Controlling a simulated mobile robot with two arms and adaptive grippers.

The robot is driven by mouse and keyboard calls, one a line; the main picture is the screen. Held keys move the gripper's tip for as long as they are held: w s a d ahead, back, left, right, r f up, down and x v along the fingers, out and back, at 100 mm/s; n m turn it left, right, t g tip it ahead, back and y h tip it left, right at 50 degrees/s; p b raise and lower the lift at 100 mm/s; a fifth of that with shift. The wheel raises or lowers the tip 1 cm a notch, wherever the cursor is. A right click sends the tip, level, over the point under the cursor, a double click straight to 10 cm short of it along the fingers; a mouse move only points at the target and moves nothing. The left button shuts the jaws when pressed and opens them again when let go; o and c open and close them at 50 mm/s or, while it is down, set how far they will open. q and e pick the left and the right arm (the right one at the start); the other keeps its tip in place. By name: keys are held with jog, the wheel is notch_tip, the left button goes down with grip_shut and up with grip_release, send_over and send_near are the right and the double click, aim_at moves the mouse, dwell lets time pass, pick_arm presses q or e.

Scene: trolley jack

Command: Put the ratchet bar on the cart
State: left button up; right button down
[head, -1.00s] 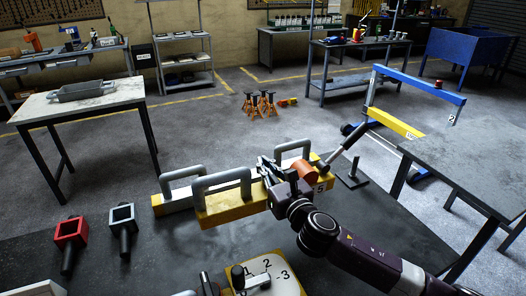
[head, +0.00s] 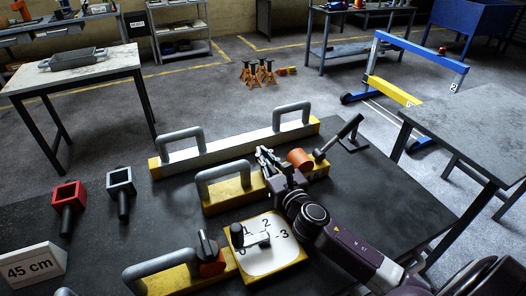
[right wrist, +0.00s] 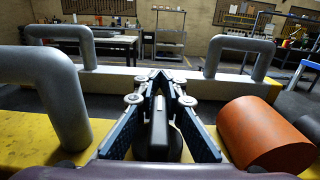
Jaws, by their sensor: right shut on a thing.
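The ratchet bar (head: 226,203) is yellow, with a grey loop handle, an orange drum (head: 300,158) and a dark lever (head: 339,136) tilting up from its right end. My right gripper (head: 268,158) is over its middle, left of the drum. In the right wrist view the fingers (right wrist: 160,100) close around a dark upright part of the bar, with the orange drum (right wrist: 262,135) at right. I cannot tell whether the bar touches the dark surface (head: 400,195) below. I cannot tell which thing is the cart. My left gripper is not in view.
A long two-handled bar (head: 235,147) lies behind. In front are a numbered yellow plate (head: 262,262) and another yellow bar with handle (head: 170,280). Red (head: 68,197) and grey (head: 121,185) sockets and a 45 cm sign (head: 33,267) are at left; a table (head: 480,125) is at right.

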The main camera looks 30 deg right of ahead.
aim_at(276, 173)
jog(key=shift+r, duration=0.15)
jog(key=c, duration=2.3)
grip_release()
jog(key=shift+f, duration=0.25)
jog(key=shift+o, duration=1.4)
jog(key=s, duration=0.3)
jog(key=s+b, duration=0.1)
jog(key=s, duration=0.7)
jog(key=shift+a+b, duration=0.3)
jog(key=shift+b, duration=0.1)
jog(key=shift+s+r, duration=0.15)
jog(key=shift+s, duration=0.4)
